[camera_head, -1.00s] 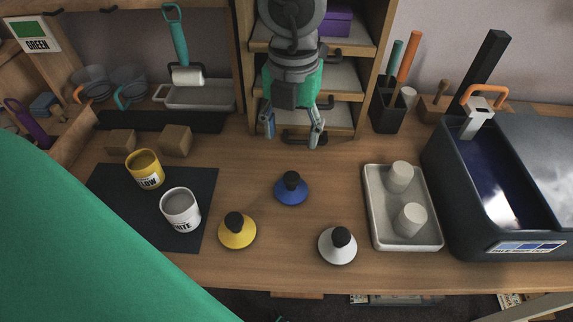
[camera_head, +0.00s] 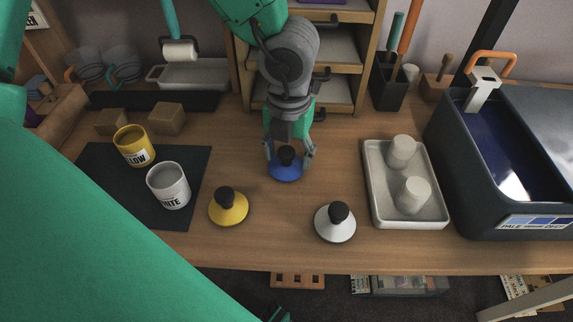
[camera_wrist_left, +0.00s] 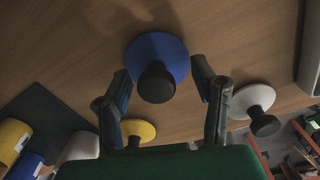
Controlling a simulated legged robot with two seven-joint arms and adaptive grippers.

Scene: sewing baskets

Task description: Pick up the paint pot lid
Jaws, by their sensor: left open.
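Three cone-shaped lids with black knobs stand on the wooden table: a blue lid (camera_head: 286,173), a yellow lid (camera_head: 229,210) and a white lid (camera_head: 335,226). My left gripper (camera_head: 290,158) points down over the blue lid, open, with one finger on each side of its black knob. In the left wrist view the blue lid (camera_wrist_left: 158,50) lies between and just beyond the spread fingers, with a gap on both sides. The yellow lid (camera_wrist_left: 138,128) and white lid (camera_wrist_left: 252,98) also show there. My right gripper is not in view.
A yellow pot (camera_head: 134,146) and a white pot (camera_head: 168,187) stand on a dark mat (camera_head: 190,157) at left. A pale tray (camera_head: 377,213) with two whitish cylinders and a dark bin (camera_head: 462,214) stand at right. Shelves (camera_head: 340,92) rise behind.

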